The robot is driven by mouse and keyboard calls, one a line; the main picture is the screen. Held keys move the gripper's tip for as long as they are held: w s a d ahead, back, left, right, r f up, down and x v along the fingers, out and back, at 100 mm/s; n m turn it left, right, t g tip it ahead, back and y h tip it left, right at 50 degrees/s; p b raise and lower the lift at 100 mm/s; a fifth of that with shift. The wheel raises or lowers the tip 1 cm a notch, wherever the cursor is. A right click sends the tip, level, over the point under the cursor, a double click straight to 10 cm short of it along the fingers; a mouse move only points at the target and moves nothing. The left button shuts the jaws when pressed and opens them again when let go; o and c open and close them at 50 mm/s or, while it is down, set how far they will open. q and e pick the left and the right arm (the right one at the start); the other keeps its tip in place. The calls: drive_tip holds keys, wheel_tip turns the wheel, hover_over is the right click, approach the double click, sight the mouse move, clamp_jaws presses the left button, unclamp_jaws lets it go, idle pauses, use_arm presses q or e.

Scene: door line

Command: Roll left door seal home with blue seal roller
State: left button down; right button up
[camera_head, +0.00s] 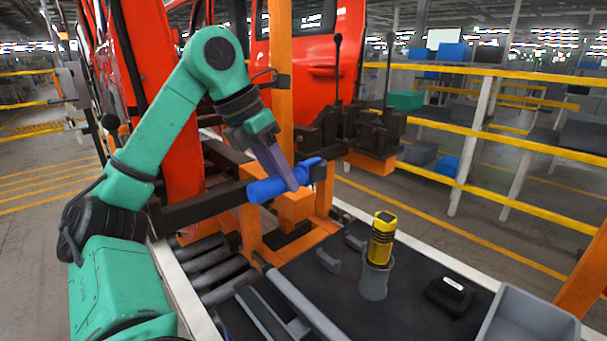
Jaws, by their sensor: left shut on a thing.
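My left gripper (296,184) reaches in from the left on the green arm and is shut on the blue seal roller (266,190). The roller lies roughly level in front of the orange fixture, and its right end is partly covered by the finger. A red door (162,60) stands at the left, and a black strip that looks like its seal (127,50) runs down it. The gripper and roller are to the right of this strip and apart from it. My right gripper is not in view.
A dark bench top (400,315) at the lower right holds a yellow tool (382,235) in a grey cup (375,280), a black device (450,295) and a grey bin (525,320). An orange post (281,80) and black clamps (345,130) stand behind the gripper. Yellow rails (480,132) run behind.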

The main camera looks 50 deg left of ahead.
sight(262, 181)
use_arm(q)
drive_tip(key=s+b, duration=0.1)
drive_tip(key=s, duration=0.2)
drive_tip(key=shift+f, duration=0.15)
drive_tip(key=shift+s, duration=0.4)
drive_tip(key=shift+r, duration=0.2)
